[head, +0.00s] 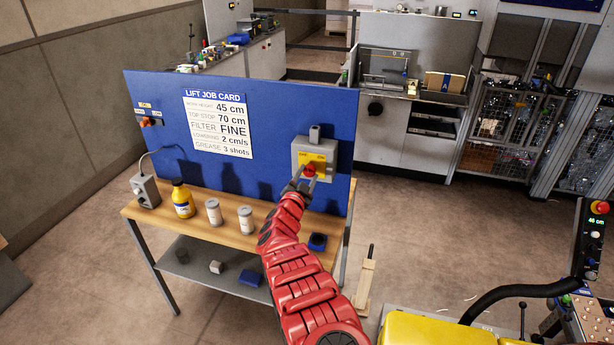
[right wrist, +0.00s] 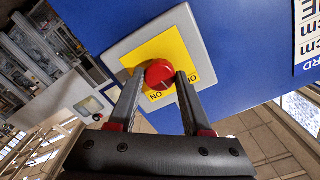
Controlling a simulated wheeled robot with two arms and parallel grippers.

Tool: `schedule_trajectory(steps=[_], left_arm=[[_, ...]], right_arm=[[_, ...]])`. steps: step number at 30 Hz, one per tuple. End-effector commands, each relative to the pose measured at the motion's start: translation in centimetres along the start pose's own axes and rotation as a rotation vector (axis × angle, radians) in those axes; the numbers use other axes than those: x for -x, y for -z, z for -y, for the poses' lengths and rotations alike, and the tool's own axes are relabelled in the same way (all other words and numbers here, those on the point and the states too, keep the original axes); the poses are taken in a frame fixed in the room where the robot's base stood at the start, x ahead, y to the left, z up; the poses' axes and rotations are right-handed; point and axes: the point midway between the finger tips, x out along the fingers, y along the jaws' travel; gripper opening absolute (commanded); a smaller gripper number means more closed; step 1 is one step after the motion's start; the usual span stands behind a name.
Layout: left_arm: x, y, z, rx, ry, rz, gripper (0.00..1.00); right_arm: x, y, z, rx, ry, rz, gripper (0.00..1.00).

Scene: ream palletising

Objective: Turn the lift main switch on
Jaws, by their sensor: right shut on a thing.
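The lift main switch is a grey box (head: 329,147) with a yellow plate (head: 318,158) and a red knob (head: 310,168), fixed on the right part of the blue board. In the right wrist view the red knob (right wrist: 160,73) sits on the yellow plate (right wrist: 180,42), with ON lettering below it and more lettering to its right, partly covered by a finger. My right gripper (head: 304,178) is shut on the knob, one finger on each side in the right wrist view (right wrist: 158,92). I cannot tell which way the knob points. My left gripper is out of view.
The blue board (head: 270,115) carries a lift job card (head: 218,122) and stands at the back of a wooden bench (head: 190,232). A yellow bottle (head: 182,199) and two pale containers (head: 214,211) stand on the bench, left of my arm. A control panel (head: 592,235) is at far right.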

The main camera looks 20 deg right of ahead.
Motion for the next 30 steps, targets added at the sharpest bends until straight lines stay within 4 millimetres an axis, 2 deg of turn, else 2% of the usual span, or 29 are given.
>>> schedule_trajectory(steps=[18,30], left_arm=[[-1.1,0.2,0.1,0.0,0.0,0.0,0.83],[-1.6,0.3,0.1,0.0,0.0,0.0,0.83]], right_arm=[[0.0,0.2,0.1,-0.582,0.001,-0.002,0.0],[-0.1,0.1,-0.1,-0.868,-0.001,-0.001,0.0]])
